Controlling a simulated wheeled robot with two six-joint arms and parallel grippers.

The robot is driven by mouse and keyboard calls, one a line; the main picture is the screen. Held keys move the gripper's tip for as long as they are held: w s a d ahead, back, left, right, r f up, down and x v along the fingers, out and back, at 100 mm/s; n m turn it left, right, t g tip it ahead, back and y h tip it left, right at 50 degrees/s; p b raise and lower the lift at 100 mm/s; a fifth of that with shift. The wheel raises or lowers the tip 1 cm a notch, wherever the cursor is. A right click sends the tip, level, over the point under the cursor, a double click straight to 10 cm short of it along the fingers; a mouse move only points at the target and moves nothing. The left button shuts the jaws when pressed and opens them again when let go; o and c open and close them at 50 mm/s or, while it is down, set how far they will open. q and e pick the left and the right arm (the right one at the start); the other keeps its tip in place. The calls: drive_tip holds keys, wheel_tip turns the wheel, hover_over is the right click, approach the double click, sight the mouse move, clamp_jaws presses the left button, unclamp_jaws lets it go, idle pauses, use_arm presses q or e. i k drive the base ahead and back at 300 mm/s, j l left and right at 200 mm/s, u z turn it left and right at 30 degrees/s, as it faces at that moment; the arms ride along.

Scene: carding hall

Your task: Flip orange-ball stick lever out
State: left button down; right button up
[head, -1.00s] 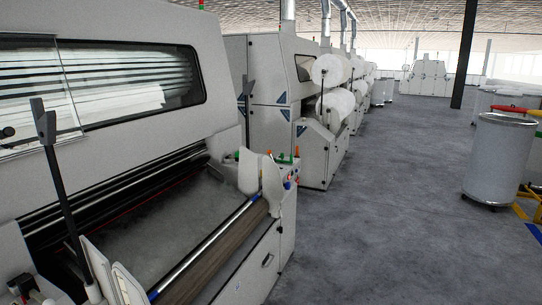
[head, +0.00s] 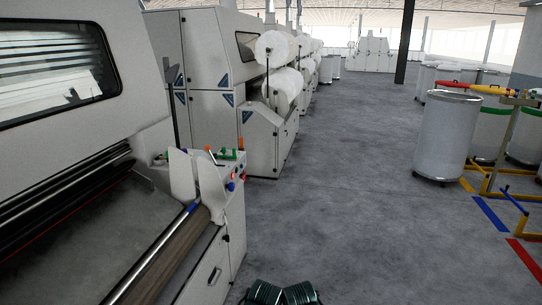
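A short stick with an orange tip (head: 210,151) stands at the near end of the left carding machine, beside the pale upright end plates (head: 183,177). A second orange knob (head: 241,142) shows just behind, by the green parts. Both are small, and I cannot tell which is the orange-ball lever or which way it is flipped. Neither gripper can be made out. Two dark ribbed shapes at the bottom edge seem to be parts of my own, well short of the machine and touching nothing.
The machine's end cabinet (head: 208,268) borders a clear grey floor aisle (head: 345,190). More machines (head: 210,80) line the left. A large grey can (head: 444,137) and a yellow floor frame (head: 484,184) stand at right. A dark column (head: 405,40) rises farther back.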

sight(208, 147)
drive_tip(key=i, duration=1.8)
drive_tip(key=i+l+u, duration=0.15)
drive_tip(key=i+u, duration=0.15)
drive_tip(key=i, duration=0.25)
drive_tip(key=i+l+u, duration=0.3)
drive_tip(key=i, duration=0.25)
drive_tip(key=i+l+u, duration=0.35)
drive_tip(key=i+l, duration=0.1)
drive_tip(key=i, duration=0.1)
